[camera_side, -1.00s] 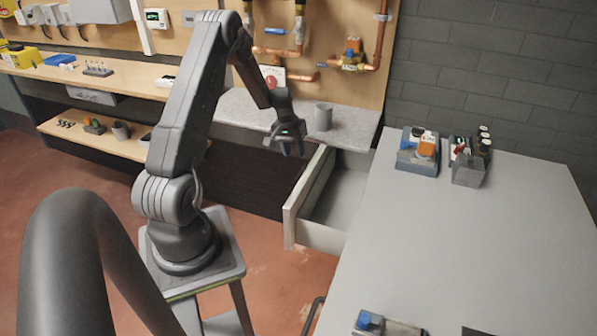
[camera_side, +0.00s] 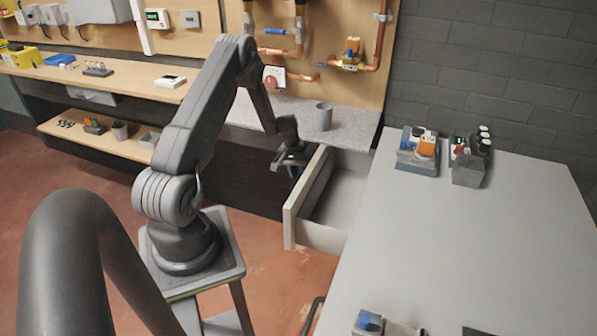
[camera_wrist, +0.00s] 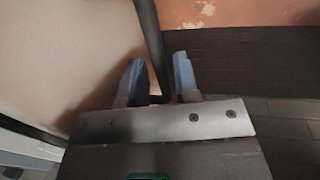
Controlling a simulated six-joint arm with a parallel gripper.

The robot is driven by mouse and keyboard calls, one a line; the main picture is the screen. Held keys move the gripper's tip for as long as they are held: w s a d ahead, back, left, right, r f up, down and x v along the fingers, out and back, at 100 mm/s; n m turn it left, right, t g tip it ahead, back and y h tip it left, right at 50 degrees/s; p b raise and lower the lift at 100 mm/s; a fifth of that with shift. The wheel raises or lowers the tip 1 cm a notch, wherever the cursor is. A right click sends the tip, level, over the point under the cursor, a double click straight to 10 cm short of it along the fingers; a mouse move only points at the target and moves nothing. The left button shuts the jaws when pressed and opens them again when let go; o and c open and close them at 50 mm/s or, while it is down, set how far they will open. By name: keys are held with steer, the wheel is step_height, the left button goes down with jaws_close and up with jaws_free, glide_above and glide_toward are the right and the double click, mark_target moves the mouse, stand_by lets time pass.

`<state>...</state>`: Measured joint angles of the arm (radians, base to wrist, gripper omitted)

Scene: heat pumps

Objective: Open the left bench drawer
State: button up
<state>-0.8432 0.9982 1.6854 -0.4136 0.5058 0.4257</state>
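A pale drawer (camera_side: 334,222) is pulled well out from under the grey stone bench top (camera_side: 258,112), and its inside looks empty. My gripper (camera_side: 293,170) is low in front of the bench, just left of the drawer's side in the side view. In the wrist view my gripper (camera_wrist: 160,75) shows two blue fingertips standing apart, with a gap between them. A dark bar (camera_wrist: 150,40) runs behind the gap; I cannot tell whether it is the handle or touches the fingers. A pale panel (camera_wrist: 60,50) fills the left of that view.
A grey cup (camera_side: 324,117) stands on the bench top above the drawer. A grey table (camera_side: 470,235) with several small parts is close to the drawer's right. Copper pipes (camera_side: 375,50) are on the back board. A wooden shelf bench (camera_side: 130,80) stands at left.

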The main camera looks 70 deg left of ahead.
jaws_close()
steer(key=shift+s, duration=0.1)
steer(key=s+a, duration=0.6)
steer(key=a, duration=0.1)
steer(key=shift+s, duration=0.35)
steer(key=shift+o, duration=1.3)
jaws_free()
steer(key=shift+d, duration=0.1)
step_height(320, 180, up, 14)
steer(key=s+a, duration=0.2)
steer(key=shift+f, duration=0.15)
